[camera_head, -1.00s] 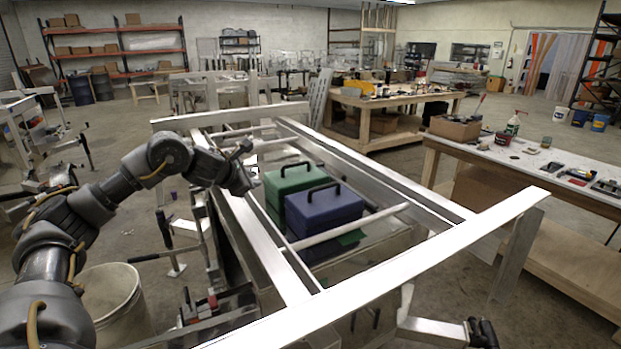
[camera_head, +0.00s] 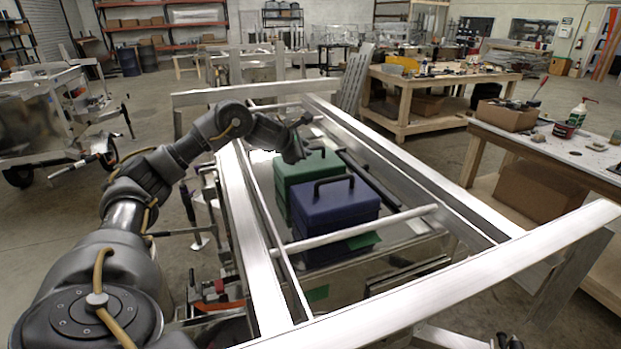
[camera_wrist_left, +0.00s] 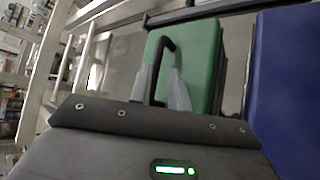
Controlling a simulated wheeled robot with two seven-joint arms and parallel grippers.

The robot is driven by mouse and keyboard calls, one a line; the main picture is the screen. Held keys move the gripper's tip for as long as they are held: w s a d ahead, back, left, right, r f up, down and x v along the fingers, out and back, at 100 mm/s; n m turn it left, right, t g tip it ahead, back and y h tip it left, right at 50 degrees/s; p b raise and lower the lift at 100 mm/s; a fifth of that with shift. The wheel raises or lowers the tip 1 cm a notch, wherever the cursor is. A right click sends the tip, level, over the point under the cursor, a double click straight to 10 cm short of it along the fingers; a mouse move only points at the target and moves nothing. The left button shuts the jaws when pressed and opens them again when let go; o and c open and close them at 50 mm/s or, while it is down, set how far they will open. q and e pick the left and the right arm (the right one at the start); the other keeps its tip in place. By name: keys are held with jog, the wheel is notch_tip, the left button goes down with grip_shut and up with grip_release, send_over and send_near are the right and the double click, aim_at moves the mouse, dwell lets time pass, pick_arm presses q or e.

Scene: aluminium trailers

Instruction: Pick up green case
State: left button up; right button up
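The green case (camera_head: 296,176) with a black handle sits inside the aluminium trailer frame. It also shows in the left wrist view (camera_wrist_left: 202,62), partly hidden by my gripper. My left gripper (camera_head: 302,143) is above the case in the head view and hides part of its top. In the wrist view my left gripper (camera_wrist_left: 161,80) has its two grey fingers apart, with the black handle (camera_wrist_left: 158,62) between them. I cannot tell whether they touch it.
A blue case (camera_head: 335,203) stands close beside the green case, nearer the camera. Trailer rails (camera_head: 254,240) and a crossbar (camera_head: 355,230) surround both cases. A workbench (camera_head: 560,150) stands at right.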

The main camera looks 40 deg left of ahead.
aim_at(323, 164)
pick_arm(q)
jog(key=shift+w+a+f, duration=0.15)
jog(key=shift+a, duration=0.05)
jog(key=shift+s+a, duration=0.1)
jog(key=shift+s, duration=0.3)
jog(key=b+x, duration=0.2)
jog(key=x, duration=0.3)
jog(key=shift+w+a, duration=0.15)
jog(key=shift+w, duration=0.05)
jog(key=shift+s+r, duration=0.25)
jog(key=c, duration=0.4)
jog(key=shift+w, duration=0.1)
grip_shut()
jog(key=shift+f, duration=0.15)
